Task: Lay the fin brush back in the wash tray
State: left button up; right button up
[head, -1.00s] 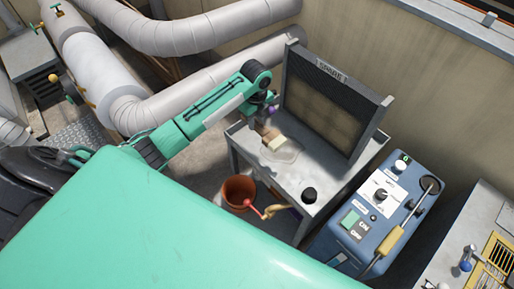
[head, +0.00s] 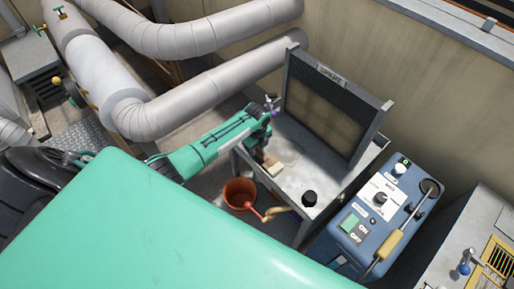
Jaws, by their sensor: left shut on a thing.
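My left gripper (head: 265,150) points down at the left edge of the grey work stand (head: 318,192), partly hidden by its own wrist. It is shut on the fin brush (head: 272,167), a small brown and cream block low over the stand's top. I cannot tell whether the brush touches the surface. A pale wet-looking patch (head: 288,152) lies on the stand just right of the brush. I cannot make out the wash tray with certainty. My right gripper is not in view.
A framed fin panel (head: 325,110) stands upright at the stand's back. A black knob-like thing (head: 310,198) sits near its front corner. A terracotta bucket (head: 239,192) stands below on the left. A blue control box (head: 375,215) is at right, beside a grey bench (head: 455,255).

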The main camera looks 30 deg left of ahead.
aim_at(257, 150)
pick_arm(q)
jog(key=shift+f, duration=0.15)
jog(key=o, duration=0.9)
notch_tip(257, 150, up, 12)
jog(key=shift+r+b, duration=0.2)
jog(key=shift+b, duration=0.1)
